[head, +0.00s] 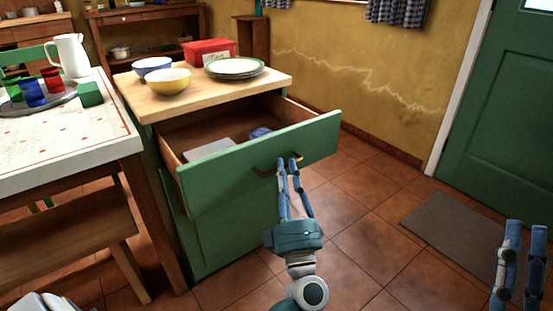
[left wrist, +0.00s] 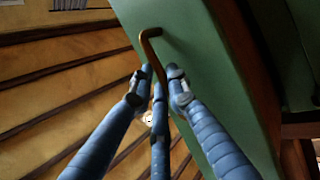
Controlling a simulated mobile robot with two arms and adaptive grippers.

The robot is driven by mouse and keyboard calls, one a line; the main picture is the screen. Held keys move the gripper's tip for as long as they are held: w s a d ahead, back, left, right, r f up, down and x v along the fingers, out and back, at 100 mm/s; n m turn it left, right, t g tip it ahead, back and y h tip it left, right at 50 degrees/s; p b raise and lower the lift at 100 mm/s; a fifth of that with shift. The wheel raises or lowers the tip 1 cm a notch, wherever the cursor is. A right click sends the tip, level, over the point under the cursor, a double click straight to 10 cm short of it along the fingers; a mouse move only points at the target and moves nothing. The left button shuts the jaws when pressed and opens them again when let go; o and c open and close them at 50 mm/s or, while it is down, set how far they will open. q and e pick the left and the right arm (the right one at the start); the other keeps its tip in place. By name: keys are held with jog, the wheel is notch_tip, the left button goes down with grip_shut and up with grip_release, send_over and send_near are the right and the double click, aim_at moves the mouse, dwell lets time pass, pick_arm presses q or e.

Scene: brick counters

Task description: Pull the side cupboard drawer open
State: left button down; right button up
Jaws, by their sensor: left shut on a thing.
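The side cupboard (head: 210,237) is green with a light wooden top. Its drawer (head: 235,170) stands well out from the body, and its wooden inside shows. In the drawer lie a flat pale thing (head: 210,150) and a small blue thing (head: 260,133). My left gripper (head: 288,162) is at the drawer front, shut on the dark bronze handle (head: 264,171). In the left wrist view the handle (left wrist: 150,33) runs down between the blue fingers, which hide part of it. My right gripper (head: 518,262) is at the lower right, away from the cupboard; its fingers look apart.
On the cupboard top stand a yellow bowl (head: 168,81), a blue-and-white bowl (head: 152,65), plates (head: 234,67) and a red box (head: 208,51). A table (head: 75,140) and bench (head: 70,250) stand at the left. Tiled floor (head: 355,210) is free in front, with a mat (head: 455,228) near the green door.

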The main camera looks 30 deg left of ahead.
pick_arm(q)
jog(key=shift+s+d+f+p, duration=0.1)
jog(key=shift+s+d, duration=0.2)
jog(key=shift+d, duration=0.4)
jog(key=shift+s+d+r+p, duration=0.1)
jog(key=shift+s+d, duration=0.25)
jog(key=shift+d, duration=0.4)
jog(key=shift+s+d+f+p, duration=0.1)
jog(key=shift+s+d, duration=0.2)
jog(key=shift+d, duration=0.4)
pick_arm(e)
jog(key=shift+w+a+f+g+h, duration=0.2)
jog(key=shift+w+f+g+h, duration=0.3)
jog(key=shift+w+f+g, duration=0.75)
jog(key=shift+w+f+t, duration=0.15)
jog(key=shift+f+t, duration=0.1)
jog(key=shift+f, duration=0.1)
pick_arm(q)
jog(key=c, duration=1.7)
grip_release()
jog(key=shift+o, duration=0.2)
jog(key=v, duration=0.8)
jog(key=shift+d+f, duration=0.1)
jog(key=shift+d, duration=0.05)
